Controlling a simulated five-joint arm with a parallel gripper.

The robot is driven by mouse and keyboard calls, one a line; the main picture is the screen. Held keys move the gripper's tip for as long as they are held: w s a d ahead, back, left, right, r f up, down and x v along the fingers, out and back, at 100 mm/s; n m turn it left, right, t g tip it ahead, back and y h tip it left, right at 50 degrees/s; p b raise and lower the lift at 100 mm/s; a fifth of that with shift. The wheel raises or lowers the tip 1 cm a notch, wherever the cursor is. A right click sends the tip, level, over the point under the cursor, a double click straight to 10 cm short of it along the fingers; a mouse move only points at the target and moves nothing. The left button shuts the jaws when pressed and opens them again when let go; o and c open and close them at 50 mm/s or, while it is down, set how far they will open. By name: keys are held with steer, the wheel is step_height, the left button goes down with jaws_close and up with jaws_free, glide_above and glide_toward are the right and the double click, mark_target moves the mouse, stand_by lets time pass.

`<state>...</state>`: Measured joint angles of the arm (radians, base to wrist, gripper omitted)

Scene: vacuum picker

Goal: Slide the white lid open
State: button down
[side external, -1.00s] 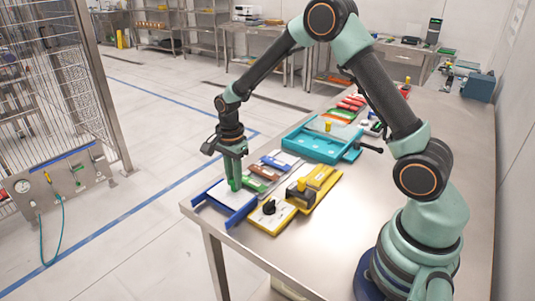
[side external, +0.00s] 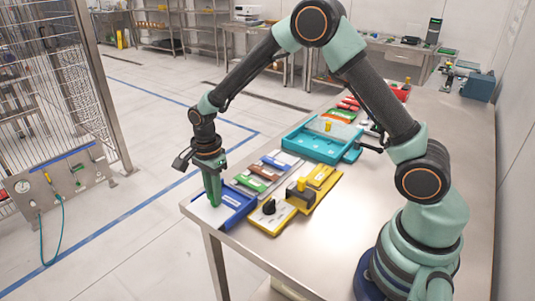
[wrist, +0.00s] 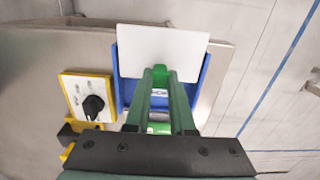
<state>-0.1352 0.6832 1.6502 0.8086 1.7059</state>
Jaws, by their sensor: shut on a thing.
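The white lid (side external: 203,213) lies on the blue box (side external: 232,219) at the near left corner of the table. In the wrist view the lid (wrist: 165,48) covers the upper part of the blue box (wrist: 124,88) and reaches past its upper end. The lower part of the box is uncovered, with a small label and something green (wrist: 158,127) showing between my fingers. My gripper (side external: 214,203) points down and is shut at the lid's edge; the wrist view also shows the gripper (wrist: 160,72). Its fingers hide the exact grip point.
A yellow-edged panel with a black knob (side external: 269,206) stands close beside the box. A yellow fixture (side external: 302,188), small coloured trays (side external: 281,160) and a teal tray (side external: 322,147) lie farther along the table. The table edge is close to the box.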

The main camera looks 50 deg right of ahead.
mark_target(212, 197)
steer(key=shift+a, duration=0.35)
steer(key=c, duration=0.8)
jaws_free()
steer(key=shift+o, duration=0.2)
steer(key=shift+d, duration=0.1)
steer(key=shift+r, duration=0.1)
step_height(212, 197, up, 12)
